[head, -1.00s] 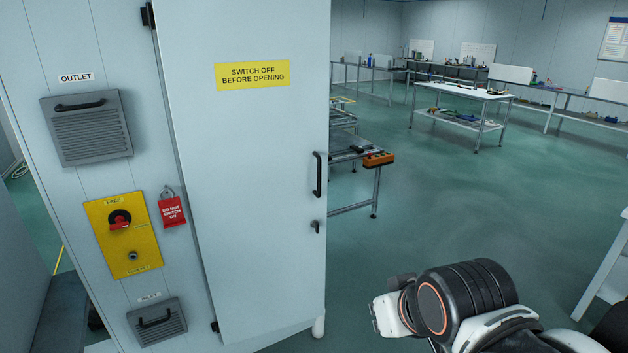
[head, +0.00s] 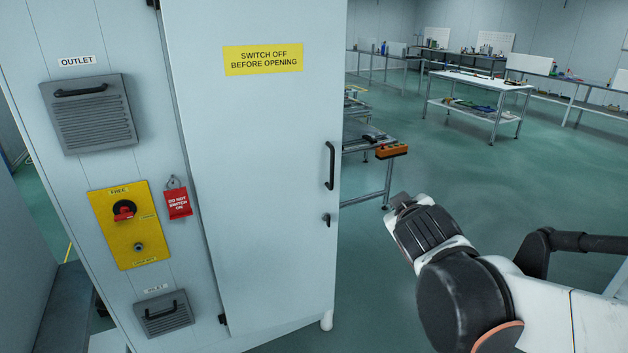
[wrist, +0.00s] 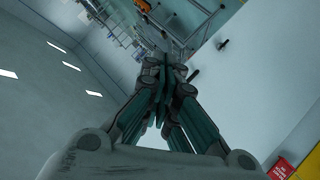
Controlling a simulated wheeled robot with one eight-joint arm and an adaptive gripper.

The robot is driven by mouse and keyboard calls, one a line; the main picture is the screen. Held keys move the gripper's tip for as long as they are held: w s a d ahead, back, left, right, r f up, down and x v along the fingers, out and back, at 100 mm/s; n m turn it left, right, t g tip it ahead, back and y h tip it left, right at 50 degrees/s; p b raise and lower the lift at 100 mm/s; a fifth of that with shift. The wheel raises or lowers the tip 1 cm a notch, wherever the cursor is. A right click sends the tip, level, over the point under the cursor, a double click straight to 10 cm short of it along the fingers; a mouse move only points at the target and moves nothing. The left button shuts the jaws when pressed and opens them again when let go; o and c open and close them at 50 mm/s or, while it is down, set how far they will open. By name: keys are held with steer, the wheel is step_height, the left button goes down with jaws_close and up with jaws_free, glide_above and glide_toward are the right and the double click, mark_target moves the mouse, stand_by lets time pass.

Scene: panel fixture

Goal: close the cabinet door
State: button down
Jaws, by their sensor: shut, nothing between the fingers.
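The cabinet door (head: 265,180) is a tall pale panel with hinges on its left side and a yellow warning label (head: 263,60). A black bar handle (head: 330,165) and a small black latch (head: 327,220) are near its right edge. No cabinet interior shows, and I cannot tell how far the door stands from its frame. My gripper (head: 400,202) is right of the latch in the head view, apart from the door in the picture. In the wrist view my gripper (wrist: 165,70) has its fingers together and empty, with the pale door surface (wrist: 255,70) to the right.
Left of the door are an outlet vent (head: 90,115), a yellow switch plate (head: 128,225), a red tag (head: 178,203) and an inlet vent (head: 163,315). A bench (head: 375,140) with an orange box (head: 391,151) stands behind the door's right edge. Green floor (head: 440,165) is open to the right.

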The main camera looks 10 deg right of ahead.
steer(key=w+a+r+n+t, duration=0.1)
steer(key=w+n+t, duration=0.25)
steer(key=w, duration=0.45)
steer(key=n+t+y+b, duration=0.2)
steer(key=n+y, duration=0.5)
steer(key=n, duration=0.6)
glide_toward(315, 173)
steer(key=shift+g, duration=0.25)
steer(key=w+b, duration=0.1)
steer(key=w, duration=0.2)
steer(key=w+a+b, duration=0.1)
steer(key=w+b, duration=0.1)
steer(key=w, duration=0.1)
steer(key=shift+w+a+f, duration=0.15)
steer(key=shift+w+a, duration=0.05)
steer(key=shift+w, duration=0.1)
steer(key=shift+n+y, duration=0.25)
steer(key=shift+y, duration=0.55)
steer(key=x, duration=0.5)
steer(key=shift+w+d, duration=0.15)
steer(key=shift+w, duration=0.05)
steer(key=shift+r, duration=0.25)
